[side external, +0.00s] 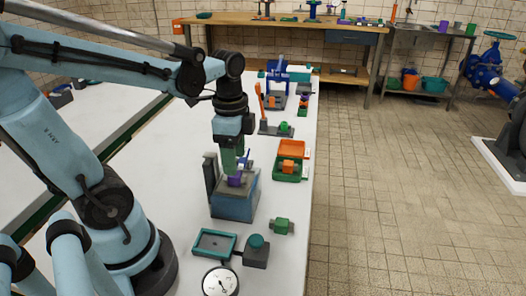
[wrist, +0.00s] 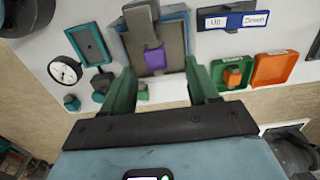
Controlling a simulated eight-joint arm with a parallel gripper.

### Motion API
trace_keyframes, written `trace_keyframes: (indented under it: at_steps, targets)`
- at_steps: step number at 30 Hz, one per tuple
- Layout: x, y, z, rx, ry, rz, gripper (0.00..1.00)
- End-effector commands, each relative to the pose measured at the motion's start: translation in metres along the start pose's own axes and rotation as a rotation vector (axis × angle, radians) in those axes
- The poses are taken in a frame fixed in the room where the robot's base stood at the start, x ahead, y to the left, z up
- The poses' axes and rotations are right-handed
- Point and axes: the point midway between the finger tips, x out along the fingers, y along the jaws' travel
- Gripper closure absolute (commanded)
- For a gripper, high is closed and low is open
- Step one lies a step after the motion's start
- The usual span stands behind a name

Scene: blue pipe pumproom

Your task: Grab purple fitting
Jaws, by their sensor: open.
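The purple fitting (side external: 236,181) sits at the blue-grey box fixture (side external: 234,206) on the white table, just below my gripper (side external: 238,160). In the wrist view the purple fitting (wrist: 155,59) shows against the grey face of the fixture (wrist: 172,28). My gripper (wrist: 160,72) has its two green fingers spread wide, with the fitting seen between and beyond their tips. The jaws are empty. The fingers partly cover the fitting's top in the side view, and I cannot tell the exact gap.
Near the fixture are a dark upright plate (side external: 211,177), a teal-rimmed tray (side external: 233,243), a teal-knobbed block (side external: 256,255), a gauge (side external: 220,282) and a green fitting (side external: 283,226). Behind are a green tray (side external: 290,178), an orange tray (side external: 293,149) and a blue press (side external: 277,72).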

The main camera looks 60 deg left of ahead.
Motion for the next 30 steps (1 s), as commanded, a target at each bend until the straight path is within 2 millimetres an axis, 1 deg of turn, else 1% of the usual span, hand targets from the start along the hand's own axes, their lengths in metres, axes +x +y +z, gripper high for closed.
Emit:
trace_keyframes:
  at_steps: [6, 10, 15, 22, 23, 30]
  targets:
    - [0.026, 0.006, -0.001, 0.0, 0.0, 0.0, 0.4]
    - [0.037, 0.005, -0.001, 0.0, 0.002, -0.001, 0.4]
    - [0.044, 0.005, -0.001, 0.001, 0.003, -0.001, 0.4]
    - [0.045, 0.005, -0.001, 0.001, 0.003, -0.001, 0.4]
    - [0.045, 0.005, -0.001, 0.001, 0.003, -0.001, 0.44]
    - [0.044, 0.005, -0.001, 0.001, 0.003, -0.001, 0.8]
